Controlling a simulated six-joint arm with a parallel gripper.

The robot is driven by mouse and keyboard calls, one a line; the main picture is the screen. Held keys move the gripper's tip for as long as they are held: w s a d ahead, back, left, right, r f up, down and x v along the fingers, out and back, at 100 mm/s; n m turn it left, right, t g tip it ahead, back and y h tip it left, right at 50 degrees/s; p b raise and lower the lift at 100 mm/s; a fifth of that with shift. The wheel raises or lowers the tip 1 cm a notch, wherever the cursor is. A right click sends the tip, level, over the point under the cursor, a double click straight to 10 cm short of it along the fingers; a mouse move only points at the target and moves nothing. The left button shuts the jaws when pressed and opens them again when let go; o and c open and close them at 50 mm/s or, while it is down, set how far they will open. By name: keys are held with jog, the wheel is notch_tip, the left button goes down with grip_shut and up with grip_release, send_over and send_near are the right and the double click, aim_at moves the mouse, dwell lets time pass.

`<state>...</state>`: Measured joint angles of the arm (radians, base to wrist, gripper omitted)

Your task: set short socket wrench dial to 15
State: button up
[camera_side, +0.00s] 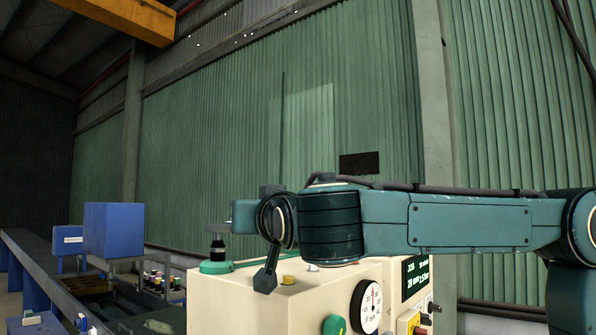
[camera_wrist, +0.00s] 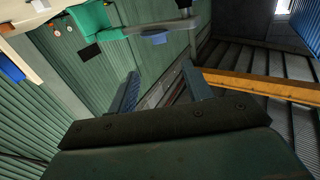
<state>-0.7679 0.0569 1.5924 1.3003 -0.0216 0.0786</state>
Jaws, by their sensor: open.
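A round white dial (camera_side: 372,307) with a black rim and a red mark is on the front of a cream machine (camera_side: 240,305) in the side view. Its numbers are too small to read surely, and I cannot tell whether it is the short socket wrench dial. My gripper (camera_wrist: 160,72) is open and empty in the wrist view, its two fingers apart and pointing toward the wall and roof. In the side view my wrist hangs above the machine top, apart from the dial; the fingers cannot be made out clearly there.
A green knob (camera_side: 333,325) is left of the dial, a dark display (camera_side: 415,277) right of it. A green base with a black cylinder (camera_side: 217,248) stands on the machine's top left. A blue box (camera_side: 113,230) and small coloured items (camera_side: 165,283) are farther left.

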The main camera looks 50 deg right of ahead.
jog(key=shift+w, duration=0.1)
jog(key=shift+x, duration=6.75)
jog(key=shift+d, duration=0.1)
jog(key=c, duration=1)
jog(key=shift+m+g+h, duration=0.3)
jog(key=shift+h, duration=0.2)
jog(key=shift+w+m+g+h, duration=0.1)
jog(key=shift+m+g+h, duration=0.3)
jog(key=shift+h, duration=0.1)
jog(key=shift+m+g+h, duration=0.3)
jog(key=shift+h, duration=0.1)
jog(key=shift+m+g+h, duration=0.3)
jog(key=shift+h, duration=0.1)
